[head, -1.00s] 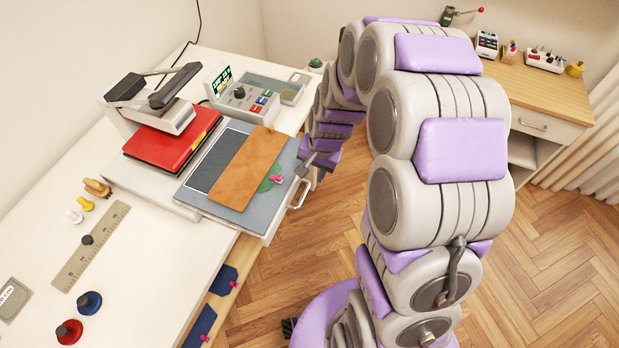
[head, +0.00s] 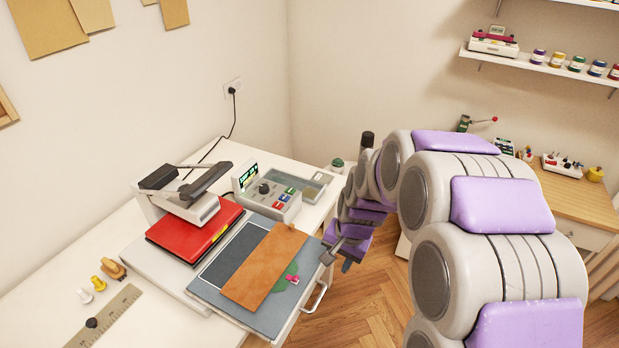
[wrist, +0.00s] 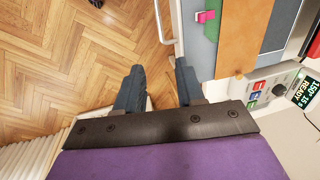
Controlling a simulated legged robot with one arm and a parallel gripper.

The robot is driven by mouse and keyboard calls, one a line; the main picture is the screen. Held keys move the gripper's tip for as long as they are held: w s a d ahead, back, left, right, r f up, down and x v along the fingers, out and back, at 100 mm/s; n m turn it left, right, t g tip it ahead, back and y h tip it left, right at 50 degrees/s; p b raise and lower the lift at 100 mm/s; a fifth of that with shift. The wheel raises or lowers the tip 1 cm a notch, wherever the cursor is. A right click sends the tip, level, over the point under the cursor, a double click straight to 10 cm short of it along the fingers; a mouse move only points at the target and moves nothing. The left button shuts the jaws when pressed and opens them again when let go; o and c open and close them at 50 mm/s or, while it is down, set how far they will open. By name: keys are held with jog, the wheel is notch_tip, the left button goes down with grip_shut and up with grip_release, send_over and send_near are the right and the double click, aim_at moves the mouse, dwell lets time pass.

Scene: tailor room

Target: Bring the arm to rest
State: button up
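My gripper (wrist: 157,88) shows in the wrist view with its two dark fingers apart and nothing between them. Floor and the front edge of the worktable lie behind the fingers. In the head view my gripper (head: 336,258) is at the end of my curled arm, just right of the heat press's grey tray and above the tray's front handle. The fingers are small there and partly hidden by my arm. A brown leather strip (head: 268,268) lies on the grey tray (head: 222,301), apart from my gripper.
The heat press (head: 185,200) with its red plate and the control box (head: 272,199) stand on the white table (head: 60,255). A wooden bench (head: 560,205) is at the right. A metal ruler (head: 105,318) lies at the lower left. Parquet floor (head: 375,310) is open below my arm.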

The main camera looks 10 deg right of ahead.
jog(key=s+a+r+n+g+b, duration=0.1)
jog(key=s+r+n, duration=0.2)
jog(key=s, duration=1.1)
jog(key=s+a+r+n+g+h+b, duration=0.1)
jog(key=s+r+n+g+b, duration=0.1)
jog(key=s, duration=1.2)
jog(key=shift+r+n+h, duration=0.3)
jog(key=shift+r+n, duration=0.4)
jog(key=shift+n, duration=0.5)
